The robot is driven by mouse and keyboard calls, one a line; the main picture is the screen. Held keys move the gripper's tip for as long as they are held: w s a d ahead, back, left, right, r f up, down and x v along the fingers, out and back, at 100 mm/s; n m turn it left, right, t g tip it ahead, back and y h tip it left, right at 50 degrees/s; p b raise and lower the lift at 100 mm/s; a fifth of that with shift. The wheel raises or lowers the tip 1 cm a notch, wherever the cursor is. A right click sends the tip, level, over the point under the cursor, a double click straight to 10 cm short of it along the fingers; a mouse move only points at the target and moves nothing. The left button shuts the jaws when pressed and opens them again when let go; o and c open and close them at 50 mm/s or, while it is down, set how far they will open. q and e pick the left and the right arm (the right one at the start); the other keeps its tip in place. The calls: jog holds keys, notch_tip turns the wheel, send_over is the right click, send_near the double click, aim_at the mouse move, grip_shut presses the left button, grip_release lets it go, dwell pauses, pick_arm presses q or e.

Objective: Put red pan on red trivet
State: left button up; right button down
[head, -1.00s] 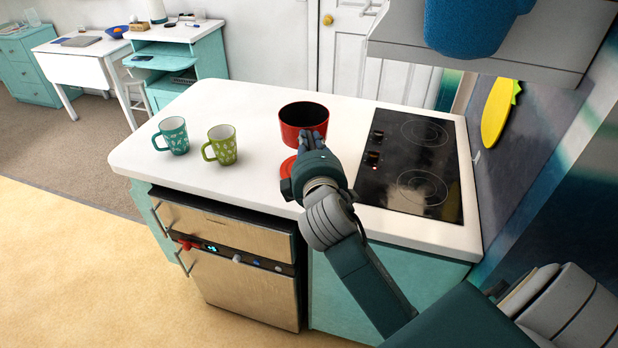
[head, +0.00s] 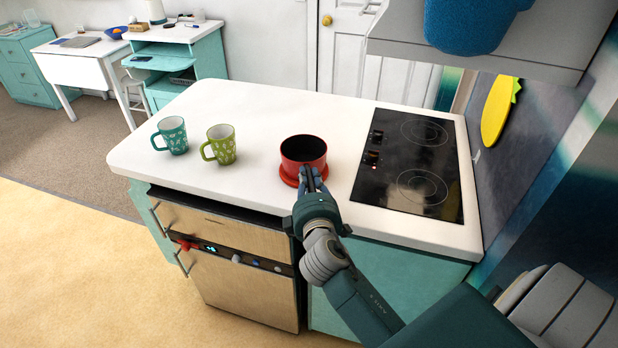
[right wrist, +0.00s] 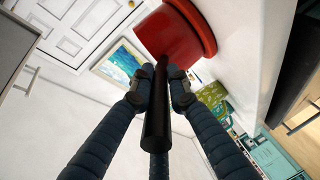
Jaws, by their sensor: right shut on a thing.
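The red pan (head: 317,166) has a dark inside and stands upright over the red trivet (head: 286,181) on the white counter. The trivet's rim shows below the pan at the front and sides. In the right wrist view the pan (right wrist: 168,38) seems to meet the trivet (right wrist: 198,18), with no clear gap between them. My right gripper (head: 309,182) is shut on the pan's black handle (right wrist: 158,125), in front of the pan. The handle runs between its fingers in the right wrist view. My left gripper is not in view.
A teal mug (head: 173,138) and a green mug (head: 221,148) stand left of the pan. A black cooktop (head: 400,190) lies to the right. The white counter (head: 255,105) is clear behind the pan. A blue pot (head: 470,25) sits on the hood above.

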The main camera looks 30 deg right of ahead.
jog(key=c, duration=2)
grip_release()
jog(key=shift+c, duration=0.2)
jog(key=o, duration=0.4)
jog(key=shift+s, duration=0.1)
jog(key=shift+b+v, duration=1.35)
jog(key=shift+v, duration=4.6)
